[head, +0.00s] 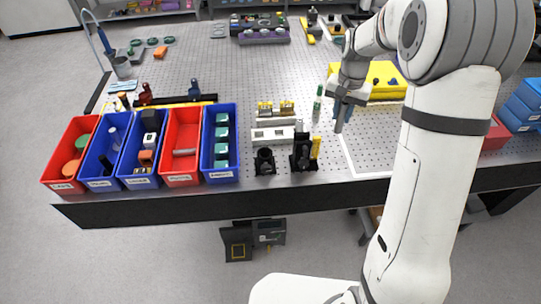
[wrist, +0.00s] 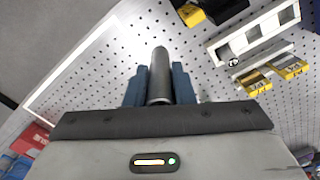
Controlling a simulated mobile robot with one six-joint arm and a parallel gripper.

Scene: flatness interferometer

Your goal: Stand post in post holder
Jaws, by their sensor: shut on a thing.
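A grey cylindrical post (wrist: 159,78) is held between the blue fingers of my gripper (wrist: 160,88) in the wrist view; its free end sticks out beyond the fingertips.
Red and blue bins (head: 181,147) line the front left edge. The perforated table (head: 230,75) is clear toward the back middle.

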